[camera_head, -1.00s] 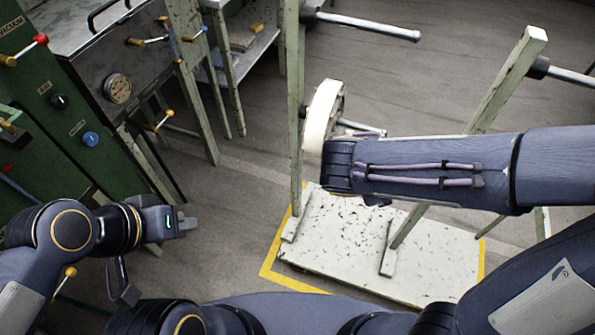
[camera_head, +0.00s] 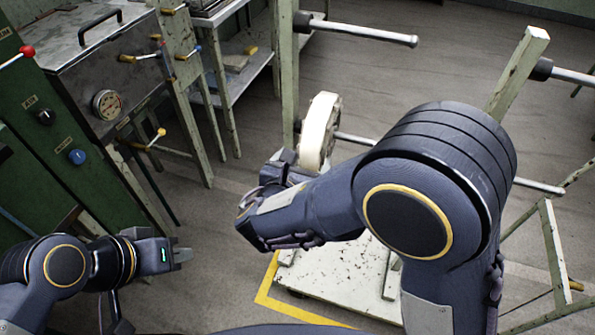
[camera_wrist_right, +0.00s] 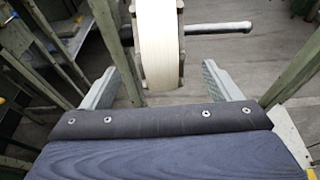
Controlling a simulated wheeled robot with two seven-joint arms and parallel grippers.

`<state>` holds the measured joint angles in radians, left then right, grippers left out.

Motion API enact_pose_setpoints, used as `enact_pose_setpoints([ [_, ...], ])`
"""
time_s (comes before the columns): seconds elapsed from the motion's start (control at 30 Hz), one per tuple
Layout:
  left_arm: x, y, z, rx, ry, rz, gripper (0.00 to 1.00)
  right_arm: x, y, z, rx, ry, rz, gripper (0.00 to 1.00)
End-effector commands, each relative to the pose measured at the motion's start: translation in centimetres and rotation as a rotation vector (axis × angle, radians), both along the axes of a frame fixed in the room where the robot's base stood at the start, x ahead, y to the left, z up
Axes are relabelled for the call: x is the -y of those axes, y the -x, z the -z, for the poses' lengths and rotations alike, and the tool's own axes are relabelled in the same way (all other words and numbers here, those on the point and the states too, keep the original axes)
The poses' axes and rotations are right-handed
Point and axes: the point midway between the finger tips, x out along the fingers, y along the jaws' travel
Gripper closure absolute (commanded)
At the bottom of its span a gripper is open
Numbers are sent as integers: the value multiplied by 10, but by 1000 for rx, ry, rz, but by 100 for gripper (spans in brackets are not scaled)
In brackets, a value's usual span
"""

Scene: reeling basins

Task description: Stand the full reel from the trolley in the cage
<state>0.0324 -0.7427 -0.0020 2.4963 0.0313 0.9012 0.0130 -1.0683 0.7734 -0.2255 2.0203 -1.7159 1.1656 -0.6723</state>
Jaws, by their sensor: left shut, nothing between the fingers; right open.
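The full reel (camera_head: 318,132), a thick off-white disc, hangs upright on a low peg of the trolley (camera_head: 340,272), which has a scuffed white base and pale green posts. In the right wrist view the reel (camera_wrist_right: 157,42) stands edge-on ahead, between the open fingers of my right gripper (camera_wrist_right: 160,80), with space showing on both sides. In the head view the right gripper (camera_head: 288,160) is at the reel's lower left, partly hidden by its own wrist. My left gripper (camera_head: 183,255) is shut and empty at the lower left, far from the reel. I cannot make out the cage for certain.
Bare metal pegs (camera_head: 365,31) stick out of the trolley's upper posts. A pale green frame (camera_head: 552,250) stands at the right. Yellow tape marks the floor around the trolley.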

Motion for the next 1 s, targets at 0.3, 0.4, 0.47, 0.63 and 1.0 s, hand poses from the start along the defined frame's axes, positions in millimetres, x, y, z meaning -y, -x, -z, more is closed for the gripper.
enact_pose_setpoints([
  [0.3,0,0,15,0,0,0,100,12,-35,14,-1,0,3,16],
  [0.4,0,0,18,0,0,0,100,15,-45,16,0,0,2,16],
  [0.47,0,0,19,0,0,0,100,17,-50,18,-1,-1,3,16],
  [0.63,0,0,22,0,0,0,100,19,-59,20,0,-2,2,16],
  [1.0,0,0,22,0,0,0,100,20,-62,20,-1,-1,1,16],
])
